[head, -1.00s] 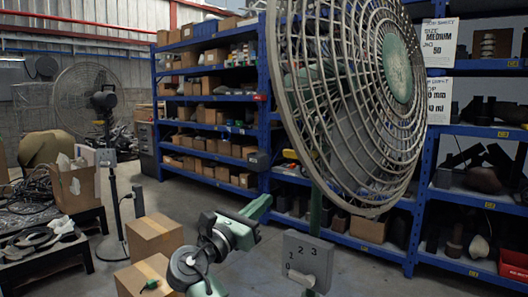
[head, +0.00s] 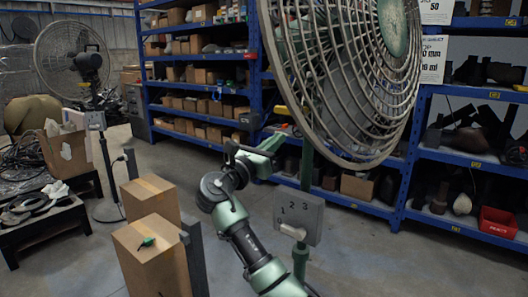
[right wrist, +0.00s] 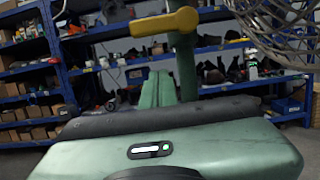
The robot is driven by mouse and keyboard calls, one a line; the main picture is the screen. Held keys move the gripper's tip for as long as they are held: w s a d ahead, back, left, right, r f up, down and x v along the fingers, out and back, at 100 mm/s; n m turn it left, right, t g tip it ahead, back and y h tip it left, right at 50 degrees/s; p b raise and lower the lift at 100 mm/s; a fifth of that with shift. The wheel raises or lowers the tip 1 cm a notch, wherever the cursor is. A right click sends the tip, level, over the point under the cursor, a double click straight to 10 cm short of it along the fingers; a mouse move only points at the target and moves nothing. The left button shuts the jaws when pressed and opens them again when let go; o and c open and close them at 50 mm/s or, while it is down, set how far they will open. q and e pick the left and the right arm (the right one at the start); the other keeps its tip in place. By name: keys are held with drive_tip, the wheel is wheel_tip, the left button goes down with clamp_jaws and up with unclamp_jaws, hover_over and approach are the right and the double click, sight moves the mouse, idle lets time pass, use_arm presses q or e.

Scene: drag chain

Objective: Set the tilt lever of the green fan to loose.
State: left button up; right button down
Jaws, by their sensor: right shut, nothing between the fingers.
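The green fan stands at the centre right of the head view, with a large grey wire cage (head: 345,75) on a green pole (head: 307,165). A yellow tilt lever (right wrist: 165,22) sticks out to the left of the pole in the right wrist view. In the head view it is a small yellow spot (head: 281,110) by the cage's left edge. My right gripper (head: 278,141) is shut and empty, below the lever and left of the pole. Its green fingers (right wrist: 155,88) show together in the wrist view, apart from the lever. My left gripper is not in view.
A grey control box (head: 298,216) marked 1, 2, 3 sits on the fan's pole below my gripper. Blue shelves (head: 195,86) stand behind. A cardboard box (head: 150,262) with a small green item stands left of my arm. A second fan (head: 75,55) stands far left.

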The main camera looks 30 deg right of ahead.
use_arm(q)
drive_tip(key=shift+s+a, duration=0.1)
use_arm(e)
drive_tip(key=r, duration=0.4)
drive_tip(key=shift+w+d+r, duration=0.15)
drive_tip(key=shift+w+d, duration=0.05)
drive_tip(key=shift+d, duration=0.2)
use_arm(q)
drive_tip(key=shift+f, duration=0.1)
use_arm(e)
drive_tip(key=shift+r, duration=0.15)
